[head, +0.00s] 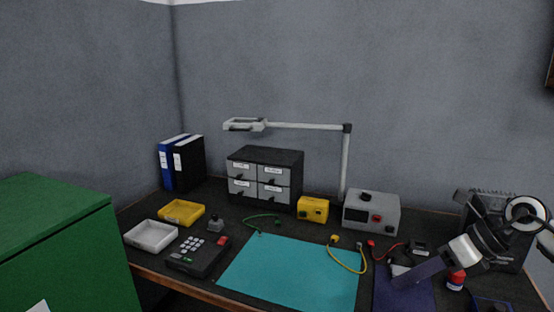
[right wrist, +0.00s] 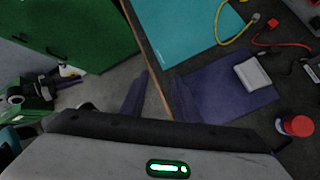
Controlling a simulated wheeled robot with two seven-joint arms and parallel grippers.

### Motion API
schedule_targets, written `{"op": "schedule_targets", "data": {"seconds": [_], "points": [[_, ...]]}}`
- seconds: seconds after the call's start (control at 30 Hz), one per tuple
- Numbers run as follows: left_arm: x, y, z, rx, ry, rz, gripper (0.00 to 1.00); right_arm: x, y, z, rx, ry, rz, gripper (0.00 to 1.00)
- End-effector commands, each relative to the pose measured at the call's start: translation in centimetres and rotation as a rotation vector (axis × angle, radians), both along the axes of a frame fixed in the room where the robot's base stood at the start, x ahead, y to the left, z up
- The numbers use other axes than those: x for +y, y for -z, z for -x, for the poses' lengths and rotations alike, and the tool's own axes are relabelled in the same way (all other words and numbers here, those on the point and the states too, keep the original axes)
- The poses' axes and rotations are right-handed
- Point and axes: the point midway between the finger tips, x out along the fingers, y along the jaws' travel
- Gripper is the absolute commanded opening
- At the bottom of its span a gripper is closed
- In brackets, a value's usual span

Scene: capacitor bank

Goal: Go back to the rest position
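My right gripper (head: 402,280) is over the dark blue mat at the right end of the desk in the head view. In the right wrist view its two purple-grey fingers stand apart with nothing between them, so the right gripper (right wrist: 157,92) is open and empty. It appears raised at the desk's front edge, with floor showing between the fingers. My left gripper is outside the head view. What seems to be my left arm (right wrist: 18,97) shows small and dark at the left of the right wrist view; its finger state is unclear.
The desk holds a teal mat (head: 290,270), a keypad box (head: 198,254), a drawer unit (head: 265,178), a grey power box (head: 371,212) and a lamp arm (head: 345,165). A red-capped jar (head: 456,280) stands close to my right wrist. A green cabinet (head: 60,245) stands left.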

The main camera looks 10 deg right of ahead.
Motion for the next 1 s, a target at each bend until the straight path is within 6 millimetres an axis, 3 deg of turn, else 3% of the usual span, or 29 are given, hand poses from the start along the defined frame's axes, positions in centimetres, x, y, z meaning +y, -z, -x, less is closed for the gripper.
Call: {"op": "schedule_targets", "data": {"seconds": [0.17,0.2,0.3,0.33,0.47,0.57,0.7,0.8,0.9,1.0], "points": [[0.0,0.1,0.0,0.001,0.000,0.000,0.16,10.9,2.5,0.8,0.041,0.017,-0.394,0.29],[0.0,0.1,0.1,0.002,0.000,0.000,0.16,14.0,2.7,1.2,0.068,0.055,-0.543,0.29],[0.0,0.2,0.2,0.005,0.000,0.000,0.16,19.1,2.7,1.8,0.167,0.227,-0.915,0.29],[0.0,0.2,0.3,0.006,0.000,0.000,0.16,19.9,2.8,1.9,0.205,0.297,-1.020,0.29],[0.0,0.3,0.5,0.009,0.000,0.000,0.16,20.4,5.5,2.2,0.408,0.689,-1.418,0.29],[0.0,0.3,0.6,0.011,0.001,0.000,0.16,18.8,10.8,3.8,0.599,1.079,-1.643,0.29],[0.0,0.3,0.6,0.011,0.001,0.000,0.16,17.1,19.7,9.3,0.859,1.625,-1.791,0.29],[-0.1,0.3,0.6,0.012,0.001,0.000,0.16,17.0,24.5,14.0,1.006,1.933,-1.807,0.29],[-0.1,0.3,0.6,0.011,0.001,0.000,0.16,17.5,27.6,18.1,1.119,2.160,-1.787,0.29],[-0.1,0.3,0.6,0.011,0.001,0.000,0.16,18.1,29.4,21.0,1.194,2.308,-1.757,0.29]]}}
